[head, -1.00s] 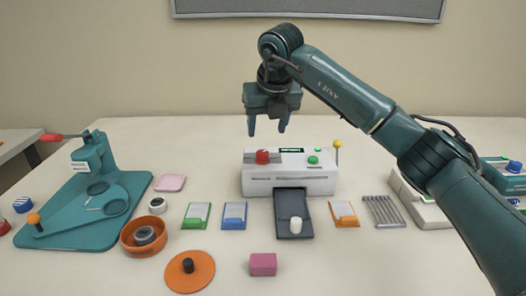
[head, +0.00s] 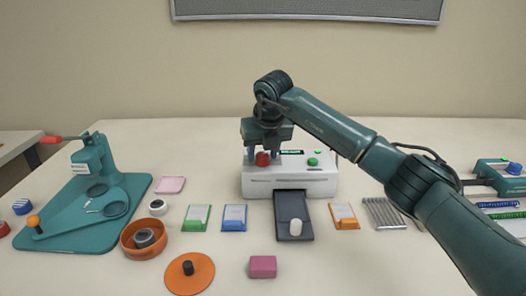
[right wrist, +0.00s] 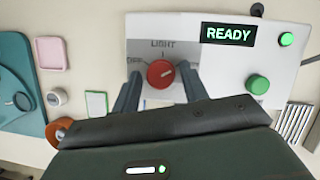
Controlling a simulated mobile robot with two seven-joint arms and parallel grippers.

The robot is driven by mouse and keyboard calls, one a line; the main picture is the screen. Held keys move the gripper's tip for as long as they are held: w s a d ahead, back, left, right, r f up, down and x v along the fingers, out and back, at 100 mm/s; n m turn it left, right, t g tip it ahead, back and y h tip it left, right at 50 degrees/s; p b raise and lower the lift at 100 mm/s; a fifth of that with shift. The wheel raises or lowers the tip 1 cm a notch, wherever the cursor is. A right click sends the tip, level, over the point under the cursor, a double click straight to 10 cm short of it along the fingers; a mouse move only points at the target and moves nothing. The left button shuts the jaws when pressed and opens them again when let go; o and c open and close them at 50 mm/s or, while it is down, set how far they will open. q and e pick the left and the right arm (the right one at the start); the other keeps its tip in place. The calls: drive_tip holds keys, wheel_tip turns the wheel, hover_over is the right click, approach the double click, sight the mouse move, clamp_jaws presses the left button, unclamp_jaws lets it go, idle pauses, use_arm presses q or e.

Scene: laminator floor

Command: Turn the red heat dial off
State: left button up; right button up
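The red heat dial (head: 262,159) sits on the top of the white laminator (head: 290,187), left of centre. In the right wrist view the dial (right wrist: 161,74) shows a pale pointer mark aimed to the upper right. "LIGHT" is printed above it, and a label at its left, seemingly "OFF", is partly hidden. My right gripper (head: 263,156) is open and points down over the dial. In the right wrist view its fingers (right wrist: 161,88) stand on either side of the dial with visible gaps. The display (right wrist: 228,34) reads "READY". My left gripper is out of view.
A green button (head: 312,162) sits right of the dial. A dark tray (head: 293,229) with a white knob is in front of the laminator. Green, blue and orange card packs lie nearby. A teal press (head: 92,205) stands at left.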

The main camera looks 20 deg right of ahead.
drive_tip(key=c, duration=0.7)
drive_tip(key=n, duration=0.1)
drive_tip(key=n+y+p, duration=0.1)
drive_tip(key=shift+d+r+n, duration=0.15)
drive_tip(key=shift+n, duration=0.15)
drive_tip(key=shift+w+n+g+y+p, duration=0.1)
drive_tip(key=shift+n+g+y+p, duration=0.45)
drive_tip(key=shift+n, duration=1.55)
drive_tip(key=shift+t+y, duration=0.25)
drive_tip(key=o, duration=1)
drive_tip(key=shift+c, duration=0.2)
